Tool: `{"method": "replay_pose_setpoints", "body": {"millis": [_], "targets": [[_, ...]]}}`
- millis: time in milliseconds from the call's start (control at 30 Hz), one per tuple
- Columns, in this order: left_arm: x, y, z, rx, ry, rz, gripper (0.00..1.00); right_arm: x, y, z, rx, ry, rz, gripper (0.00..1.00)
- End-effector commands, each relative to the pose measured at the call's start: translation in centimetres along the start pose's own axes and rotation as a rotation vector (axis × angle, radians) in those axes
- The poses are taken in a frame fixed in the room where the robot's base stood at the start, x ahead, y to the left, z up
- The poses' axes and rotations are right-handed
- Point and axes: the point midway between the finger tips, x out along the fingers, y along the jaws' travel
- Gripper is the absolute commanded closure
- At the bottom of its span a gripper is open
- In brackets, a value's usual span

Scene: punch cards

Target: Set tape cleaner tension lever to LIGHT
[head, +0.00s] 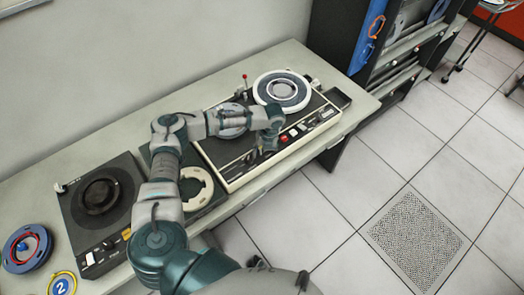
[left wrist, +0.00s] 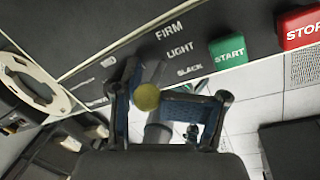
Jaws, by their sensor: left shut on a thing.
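The tape cleaner (head: 235,182) is a long cream-edged machine on the bench, with a dark top. In the left wrist view its dark front panel (left wrist: 110,30) carries the words FIRM, LIGHT and SLACK in a row. The tension lever's yellowish round knob (left wrist: 147,97) shows below these words, between the fingers of my left gripper (left wrist: 172,92). The gripper is shut on the lever, though the wrist view shows a gap beside the right finger. In the head view my left gripper (head: 264,148) is at the machine's front edge. Which word the lever points to I cannot tell.
A green START button (left wrist: 228,50) and a red STOP button (left wrist: 300,27) sit right of the words. A white-rimmed reel (head: 282,90) lies on the machine. Another dark reel unit (head: 100,200) stands at the bench's left. The tiled floor in front is open.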

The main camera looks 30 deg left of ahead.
Motion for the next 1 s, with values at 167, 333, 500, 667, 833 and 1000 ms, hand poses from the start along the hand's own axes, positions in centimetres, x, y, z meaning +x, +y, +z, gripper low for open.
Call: {"method": "replay_pose_setpoints", "body": {"millis": [167, 333, 500, 667, 833, 1000], "targets": [[-0.1, 0.1, -0.3, 0.0, 0.003, 0.013, 0.99, 0.0, -1.2, -0.2, 0.0, 0.003, -0.015, 1.0], [-0.3, 0.1, -0.5, 0.0, 0.001, 0.01, 1.0, 0.0, -0.4, -0.1, -0.004, 0.001, -0.005, 1.0], [-0.6, 0.2, -0.3, 0.002, 0.02, -0.005, 0.99, -0.6, 0.6, 0.0, -0.004, 0.0, 0.007, 1.0], [-1.0, 0.6, 0.3, 0.019, 0.147, -0.087, 0.99, -2.7, 0.9, -0.4, -0.003, 0.004, 0.01, 1.0], [-0.6, 0.8, 0.9, 0.047, 0.274, -0.173, 0.98, -2.5, 0.7, -0.4, -0.003, 0.004, 0.008, 1.0], [-0.7, 0.9, 1.2, 0.059, 0.317, -0.205, 0.98, -2.3, 0.1, -0.5, 0.0, 0.005, 0.001, 1.0]]}}
